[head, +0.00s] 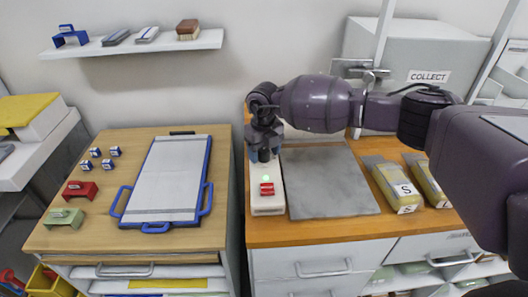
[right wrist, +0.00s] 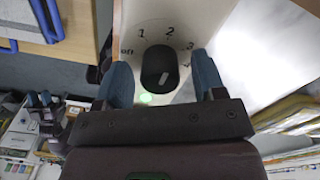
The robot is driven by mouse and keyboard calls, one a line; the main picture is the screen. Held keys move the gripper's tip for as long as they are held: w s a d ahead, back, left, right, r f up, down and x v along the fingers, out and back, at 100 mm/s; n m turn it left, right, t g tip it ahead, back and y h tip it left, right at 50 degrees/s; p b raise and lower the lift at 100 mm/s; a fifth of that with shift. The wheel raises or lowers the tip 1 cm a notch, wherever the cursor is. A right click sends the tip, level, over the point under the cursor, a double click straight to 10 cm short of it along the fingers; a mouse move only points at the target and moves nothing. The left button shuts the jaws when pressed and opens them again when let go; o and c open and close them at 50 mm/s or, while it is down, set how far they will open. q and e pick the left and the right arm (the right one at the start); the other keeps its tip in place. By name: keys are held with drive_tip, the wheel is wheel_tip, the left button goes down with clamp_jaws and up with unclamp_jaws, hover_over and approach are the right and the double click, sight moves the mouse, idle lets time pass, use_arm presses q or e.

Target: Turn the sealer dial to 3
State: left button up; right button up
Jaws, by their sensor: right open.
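The sealer (head: 267,203) is a long white box on the right wooden counter, with a red switch and a lit green lamp on top. Its black dial (right wrist: 159,68) shows in the right wrist view, with "off", 1, 2 and 3 printed around it. A pale mark lies on the knob's lower part; which number it points to I cannot tell. My right gripper (right wrist: 162,76) is open, with one blue finger on each side of the dial; contact cannot be told. In the head view this gripper (head: 264,152) is over the sealer's far end. My left gripper is not in view.
A grey mat (head: 330,182) lies right of the sealer, then yellow packs labelled S (head: 396,186). A grey COLLECT box (head: 415,65) stands behind.

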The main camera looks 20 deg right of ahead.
drive_tip(key=shift+f, duration=0.15)
drive_tip(key=c, duration=0.9)
